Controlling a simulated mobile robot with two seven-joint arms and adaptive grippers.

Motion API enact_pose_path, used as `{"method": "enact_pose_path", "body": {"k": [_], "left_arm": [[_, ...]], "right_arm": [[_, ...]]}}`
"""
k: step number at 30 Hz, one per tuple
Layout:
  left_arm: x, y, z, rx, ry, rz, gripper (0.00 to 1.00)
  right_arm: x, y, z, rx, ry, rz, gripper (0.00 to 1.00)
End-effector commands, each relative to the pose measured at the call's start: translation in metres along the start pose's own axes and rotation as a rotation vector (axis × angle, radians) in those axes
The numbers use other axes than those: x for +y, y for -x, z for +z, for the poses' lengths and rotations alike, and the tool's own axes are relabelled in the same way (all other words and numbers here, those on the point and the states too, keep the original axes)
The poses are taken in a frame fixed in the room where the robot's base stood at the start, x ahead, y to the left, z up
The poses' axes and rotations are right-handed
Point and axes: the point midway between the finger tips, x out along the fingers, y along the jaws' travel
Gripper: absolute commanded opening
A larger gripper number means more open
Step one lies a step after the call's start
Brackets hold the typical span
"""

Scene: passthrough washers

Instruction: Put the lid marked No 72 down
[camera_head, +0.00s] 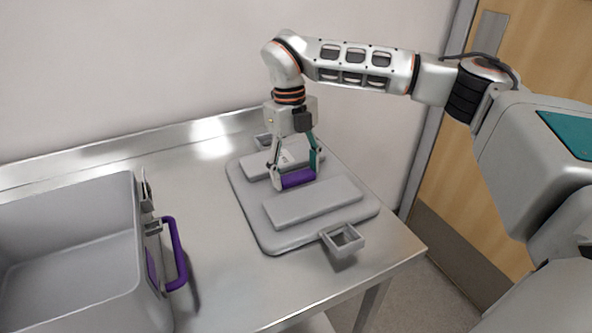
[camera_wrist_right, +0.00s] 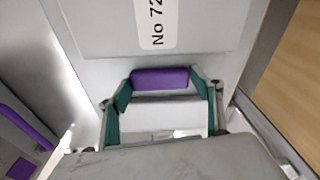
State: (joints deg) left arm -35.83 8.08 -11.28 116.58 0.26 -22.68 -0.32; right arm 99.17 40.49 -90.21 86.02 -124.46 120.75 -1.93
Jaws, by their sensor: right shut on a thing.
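The grey lid (camera_head: 253,217) lies on the metal table, flat as far as I can see. It has raised panels and a purple handle (camera_head: 298,179) in its middle. In the right wrist view the label "No 72" shows on the lid (camera_wrist_right: 95,28), just beyond the purple handle (camera_wrist_right: 160,78). My right gripper (camera_head: 294,172) comes down from above and is shut on the handle, with a finger at each end. It also shows in the right wrist view (camera_wrist_right: 163,92). My left gripper is not in view.
A grey open bin (camera_head: 70,240) with a purple side handle (camera_head: 176,252) stands at the left on the table (camera_head: 205,200). Bare table lies between bin and lid. A wall runs behind, and a wooden door (camera_head: 540,50) is at the right.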

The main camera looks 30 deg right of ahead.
Motion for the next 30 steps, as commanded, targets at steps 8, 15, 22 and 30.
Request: {"method": "enact_pose_path", "body": {"k": [8,15,22,30], "left_arm": [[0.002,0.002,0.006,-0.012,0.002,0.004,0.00],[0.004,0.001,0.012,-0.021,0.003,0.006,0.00],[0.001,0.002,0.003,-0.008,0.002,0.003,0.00],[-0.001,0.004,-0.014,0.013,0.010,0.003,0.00]], "right_arm": [[0.000,-0.002,0.000,0.001,0.000,0.000,0.82],[0.000,-0.002,0.000,0.001,0.000,0.000,0.82],[0.000,0.027,0.000,-0.004,-0.002,-0.001,0.82],[0.000,0.083,0.000,-0.005,-0.002,-0.001,0.82]]}}
